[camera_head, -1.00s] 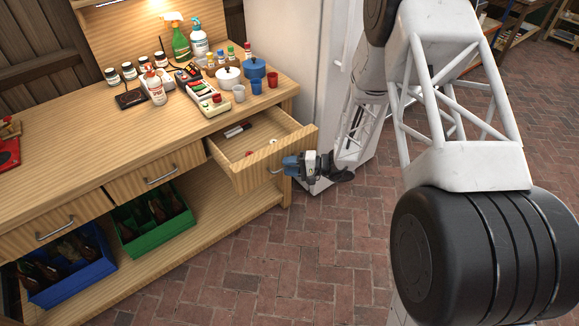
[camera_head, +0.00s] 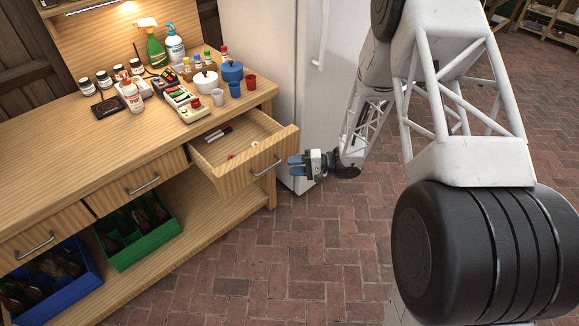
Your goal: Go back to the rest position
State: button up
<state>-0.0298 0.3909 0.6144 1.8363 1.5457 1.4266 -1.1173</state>
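My gripper (camera_head: 296,166) hangs in front of the open drawer (camera_head: 237,172) of the wooden workbench, just to the right of the drawer's front. It looks apart from the drawer handle (camera_head: 266,167). Its blue fingertips point left toward the drawer front, and they are too small to tell whether they are open or shut. I see nothing held in it.
The workbench top (camera_head: 60,170) carries bottles, jars, cups and a white pot (camera_head: 206,82). Green (camera_head: 140,238) and blue (camera_head: 78,296) crates of bottles stand on the lower shelf. A white fridge (camera_head: 290,60) stands behind my arm. The brick floor (camera_head: 270,270) in front is clear.

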dwell(0.6)
jog(key=s+d+r+n+g+h, duration=0.1)
jog(key=s+d+r+g+h, duration=0.2)
jog(key=s+r, duration=0.6)
jog(key=s+d+r+n+h, duration=0.2)
jog(key=s+d+r+h, duration=0.3)
jog(key=r, duration=0.9)
jog(key=s+d+r+t+h, duration=0.3)
jog(key=s+d+r, duration=0.3)
jog(key=s, duration=0.5)
jog(key=s+d+r+m+t+h, duration=0.1)
jog(key=s+d+r+t+h, duration=0.1)
jog(key=s+d+r+h, duration=0.3)
jog(key=s+d+r, duration=0.1)
jog(key=s+r, duration=0.2)
jog(key=s, duration=0.4)
jog(key=shift+s+m+t+h, duration=0.2)
jog(key=shift+m+t+h, duration=0.1)
jog(key=shift+t, duration=0.1)
jog(key=o, duration=0.5)
jog(key=shift+w+a, duration=0.1)
jog(key=shift+w, duration=0.05)
